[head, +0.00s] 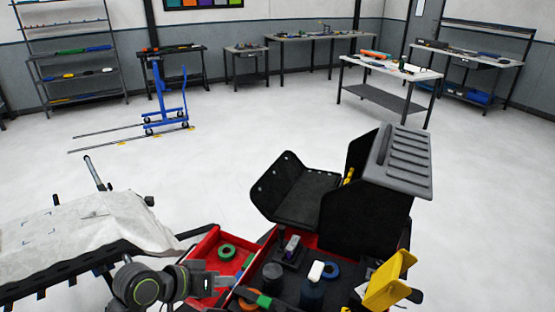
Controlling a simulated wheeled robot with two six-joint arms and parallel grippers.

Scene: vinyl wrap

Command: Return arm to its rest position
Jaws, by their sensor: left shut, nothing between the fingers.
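My left arm comes in at the bottom left, with a dark round joint. My left gripper (226,282) points right, shut and empty, over the left part of the red and black tool cart (212,243). I cannot tell whether it touches anything there. My right arm and gripper are not in view.
The cart holds a green tape roll (227,252), a blue ring (331,270), a green-handled tool (260,299) and a yellow piece (388,283). A sheet-covered table (85,225) is at left. Open floor (230,150) lies beyond, before benches and a blue lift (157,95).

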